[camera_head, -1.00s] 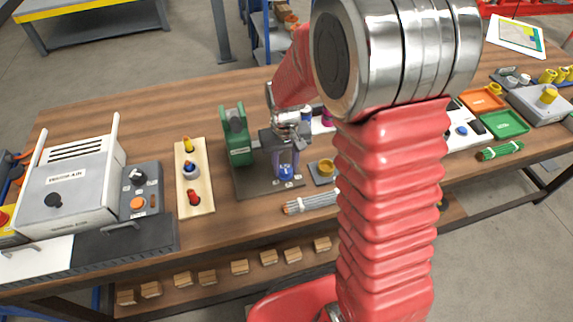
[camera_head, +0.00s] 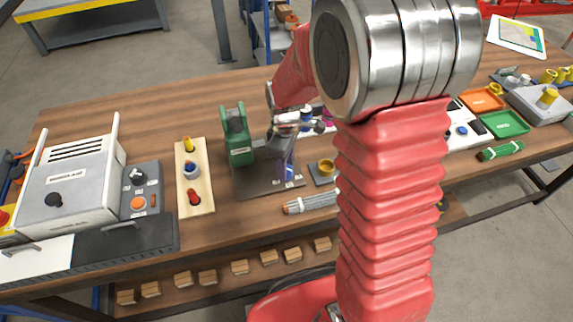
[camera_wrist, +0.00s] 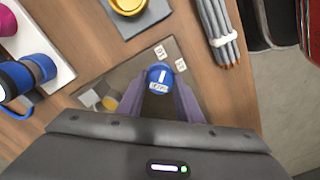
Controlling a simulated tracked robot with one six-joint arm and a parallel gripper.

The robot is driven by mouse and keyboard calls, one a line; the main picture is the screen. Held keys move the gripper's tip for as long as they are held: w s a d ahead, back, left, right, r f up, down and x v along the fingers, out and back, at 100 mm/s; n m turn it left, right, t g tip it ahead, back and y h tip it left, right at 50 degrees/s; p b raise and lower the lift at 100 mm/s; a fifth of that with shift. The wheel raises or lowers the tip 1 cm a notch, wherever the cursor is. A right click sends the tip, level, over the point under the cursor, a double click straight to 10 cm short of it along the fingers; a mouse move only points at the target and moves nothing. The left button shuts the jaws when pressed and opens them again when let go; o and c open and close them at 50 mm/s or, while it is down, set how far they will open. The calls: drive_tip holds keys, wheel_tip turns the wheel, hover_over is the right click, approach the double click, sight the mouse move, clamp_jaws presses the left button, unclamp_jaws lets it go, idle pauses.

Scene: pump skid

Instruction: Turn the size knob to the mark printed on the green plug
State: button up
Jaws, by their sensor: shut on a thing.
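The size knob (camera_wrist: 160,74) is a blue cap with a white line and a small label in the wrist view. It stands on the dark base plate (camera_head: 252,188) beside a green machine (camera_head: 236,140). Two white number tags lie beyond it, one (camera_wrist: 160,52) above it and one (camera_wrist: 180,66) to its upper right; I cannot read them surely. My gripper (camera_wrist: 159,90) has its purple fingers on both sides of the knob, shut on it. In the head view my gripper (camera_head: 288,174) mostly hides the knob. I cannot make out the green plug.
A wooden strip (camera_head: 206,198) with yellow, blue and red plugs lies left of the machine. A yellow knob block (camera_head: 326,170) and a bundle of grey rods (camera_head: 312,202) are close on the right. A grey cabinet (camera_head: 68,190) stands farther left.

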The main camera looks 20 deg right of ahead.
drive_tip(key=shift+n, duration=1.4)
drive_tip(key=o, duration=1)
drive_tip(key=shift+o, duration=0.2)
wheel_tip(320, 180, up, 14)
drive_tip(key=shift+f, duration=0.15)
